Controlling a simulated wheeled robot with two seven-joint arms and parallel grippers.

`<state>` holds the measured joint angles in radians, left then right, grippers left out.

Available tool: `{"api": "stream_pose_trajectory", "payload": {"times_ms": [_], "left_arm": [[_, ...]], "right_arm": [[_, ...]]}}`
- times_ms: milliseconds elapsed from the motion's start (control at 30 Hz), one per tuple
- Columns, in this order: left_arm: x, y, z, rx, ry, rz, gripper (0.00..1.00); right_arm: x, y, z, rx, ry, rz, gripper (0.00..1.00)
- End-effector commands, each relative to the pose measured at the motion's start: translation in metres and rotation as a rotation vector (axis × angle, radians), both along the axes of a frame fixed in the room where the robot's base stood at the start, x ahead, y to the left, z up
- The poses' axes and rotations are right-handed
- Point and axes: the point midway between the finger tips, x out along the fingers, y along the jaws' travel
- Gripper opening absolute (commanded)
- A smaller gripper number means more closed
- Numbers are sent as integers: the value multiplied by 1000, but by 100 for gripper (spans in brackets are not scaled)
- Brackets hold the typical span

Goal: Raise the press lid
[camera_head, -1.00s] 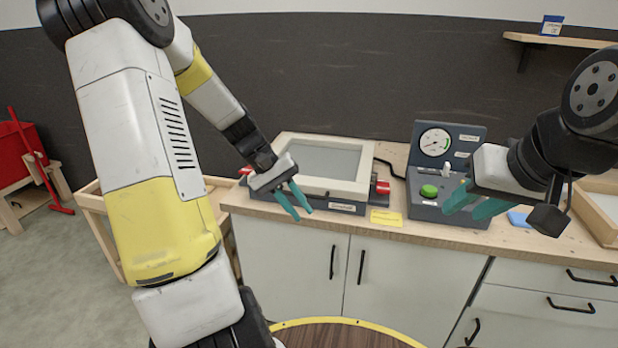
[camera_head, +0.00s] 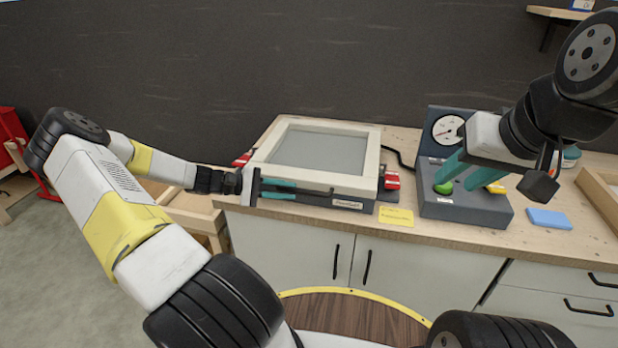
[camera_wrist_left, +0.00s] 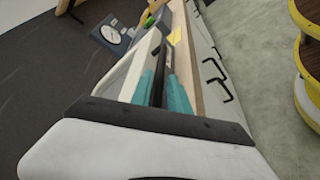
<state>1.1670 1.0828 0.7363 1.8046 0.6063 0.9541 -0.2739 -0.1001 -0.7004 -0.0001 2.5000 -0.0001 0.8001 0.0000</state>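The press lid (camera_head: 371,160) is a cream frame around a grey panel, lying flat on the press on the counter. A dark bar handle (camera_head: 318,191) runs along its front edge. My left gripper (camera_head: 280,190) is at the lid's front, its teal fingers open, one above and one below the bar. The left wrist view shows the bar (camera_wrist_left: 168,58) between the two fingers (camera_wrist_left: 161,92); I cannot tell whether they touch it. My right gripper (camera_head: 462,172) is open and empty in front of the control box (camera_head: 465,208), above its green button (camera_head: 442,188).
A yellow note (camera_head: 396,215) lies in front and a blue pad (camera_head: 549,219) to the right. A wooden tray (camera_head: 602,190) stands at the far right. A black cable (camera_head: 399,157) runs behind.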

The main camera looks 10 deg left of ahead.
Motion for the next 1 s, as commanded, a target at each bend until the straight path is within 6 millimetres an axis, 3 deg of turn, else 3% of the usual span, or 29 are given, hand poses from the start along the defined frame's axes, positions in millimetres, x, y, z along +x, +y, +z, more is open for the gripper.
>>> {"api": "stream_pose_trajectory", "payload": {"times_ms": [200, 567, 600, 700, 1000], "left_arm": [[8, -28, -6, -1, 0, -2, 22], [11, -36, -8, 2, 0, -1, 22], [11, -36, -8, 2, 0, -1, 20], [11, -36, -8, 2, 0, -1, 0], [11, -36, -8, 2, 0, -1, 0]], "right_arm": [[0, 0, 0, 0, 0, 0, 36], [0, 0, 0, 0, 0, 0, 36], [0, 0, 0, 0, 0, 0, 36], [0, 0, 0, 0, 0, 0, 36], [0, 0, 0, 0, 0, 0, 36]]}}
